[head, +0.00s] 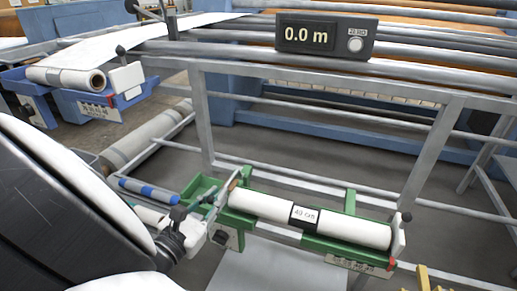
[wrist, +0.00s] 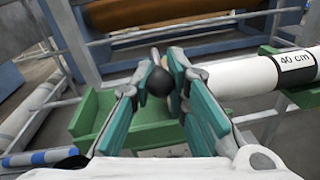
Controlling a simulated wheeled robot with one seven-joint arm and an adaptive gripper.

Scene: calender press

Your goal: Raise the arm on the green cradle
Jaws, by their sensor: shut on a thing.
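The green cradle (head: 323,246) holds a white roll (head: 255,205) with a black "40 cm" band (head: 304,215). My gripper (head: 225,192) is at the cradle's left end, beside the roll's end. In the wrist view, the teal fingers of my gripper (wrist: 160,76) are shut on a black ball knob (wrist: 157,82). The arm below that knob is mostly hidden by the fingers. The roll (wrist: 235,80) lies just right of the fingers, and the green tray (wrist: 92,110) is below them.
A blue cradle (head: 62,101) with a white roll (head: 66,79) is at the upper left. A display reading 0.0 m (head: 326,37) sits on the machine's rails. Grey frame posts (head: 200,115) stand behind the green cradle. A blue-banded grey rod (head: 148,190) lies left of the gripper.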

